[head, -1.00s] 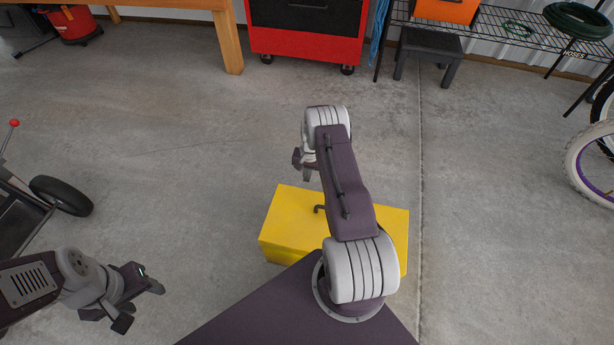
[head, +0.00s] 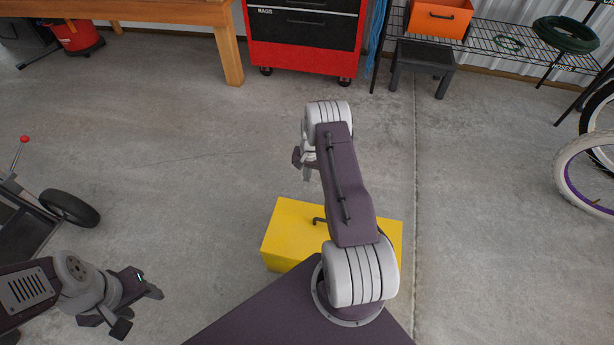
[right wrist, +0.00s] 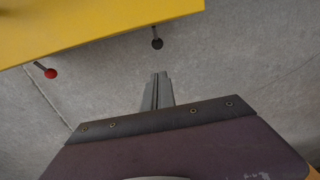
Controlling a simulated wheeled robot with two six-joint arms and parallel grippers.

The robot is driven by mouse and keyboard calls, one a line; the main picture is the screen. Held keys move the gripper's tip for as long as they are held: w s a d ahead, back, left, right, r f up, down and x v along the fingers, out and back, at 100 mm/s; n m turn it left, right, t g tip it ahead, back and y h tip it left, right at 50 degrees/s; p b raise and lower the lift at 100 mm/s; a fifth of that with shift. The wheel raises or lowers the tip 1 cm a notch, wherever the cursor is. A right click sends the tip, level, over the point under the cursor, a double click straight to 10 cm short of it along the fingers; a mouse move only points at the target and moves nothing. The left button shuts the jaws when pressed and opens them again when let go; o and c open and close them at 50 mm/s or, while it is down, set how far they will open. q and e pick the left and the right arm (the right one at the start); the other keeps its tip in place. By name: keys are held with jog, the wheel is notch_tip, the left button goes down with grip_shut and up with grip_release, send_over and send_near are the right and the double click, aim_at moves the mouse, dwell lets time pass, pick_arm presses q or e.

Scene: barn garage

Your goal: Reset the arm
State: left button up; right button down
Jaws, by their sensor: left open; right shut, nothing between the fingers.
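My right arm reaches forward in the middle of the head view, with its gripper (head: 302,168) partly hidden at the far end, above the floor beyond a yellow box. In the right wrist view the right gripper's fingers (right wrist: 158,88) are shut together with nothing between them. My left gripper (head: 140,309) is open and empty at the lower left of the head view, over bare floor.
The yellow box (head: 290,228) lies partly under my right arm; its edge also fills the top of the right wrist view (right wrist: 80,22). A wheeled cart (head: 25,215) stands left, a bicycle wheel (head: 566,170) right. A red tool cabinet (head: 305,62), workbench (head: 232,55) and black stool (head: 423,57) line the back.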

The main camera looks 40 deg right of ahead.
jog(key=w+a+r+n+t+p, duration=0.2)
jog(key=w+a+r, duration=0.1)
jog(key=w+r, duration=0.55)
jog(key=s+a+r+n+p, duration=0.1)
jog(key=a+r, duration=0.3)
jog(key=r, duration=0.3)
jog(key=s+a+r+n, duration=0.1)
jog(key=a+r, duration=0.3)
jog(key=r, duration=0.3)
jog(key=s+a+r+n+p, duration=0.2)
jog(key=s+a+r, duration=0.5)
jog(key=s+a+f+n+g, duration=0.1)
jog(key=s+a+n, duration=0.1)
jog(key=s, duration=0.8)
jog(key=s+a+f+n, duration=0.1)
jog(key=s+n, duration=0.1)
jog(key=s, duration=0.7)
notch_tip(320, 180, up, 38)
jog(key=p, duration=3.8)
jog(key=shift+w+a+f, duration=0.15)
jog(key=shift+a+f, duration=0.05)
